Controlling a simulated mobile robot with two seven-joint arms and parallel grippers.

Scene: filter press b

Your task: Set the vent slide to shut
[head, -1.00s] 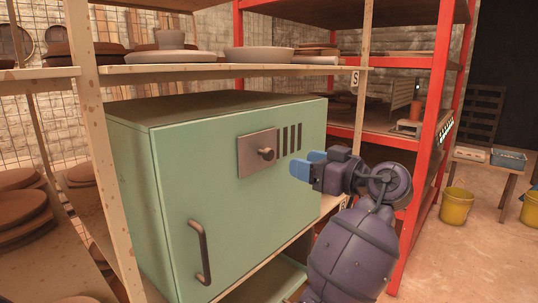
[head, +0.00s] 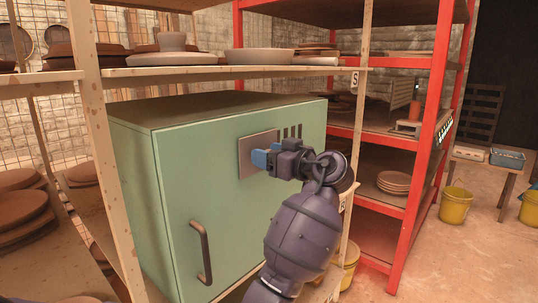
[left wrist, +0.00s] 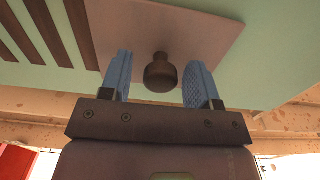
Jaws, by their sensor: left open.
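The vent slide is a brown plate (head: 247,150) with a knob, on the front of a pale green cabinet (head: 180,190). Dark vent slots (head: 292,131) show open beside the plate's right edge. My left gripper (head: 260,158) is at the plate and hides the knob in the head view. In the left wrist view the round dark knob (left wrist: 160,74) stands between the two blue fingers of my left gripper (left wrist: 159,62), with a gap on each side. The slots (left wrist: 40,30) lie to the left of the plate there. My right gripper is not in view.
A wooden shelf (head: 210,71) with clay dishes runs above the cabinet. A wooden post (head: 110,170) stands close at its left, and a red rack (head: 425,150) at its right. A dark handle (head: 201,252) sticks out low on the cabinet front.

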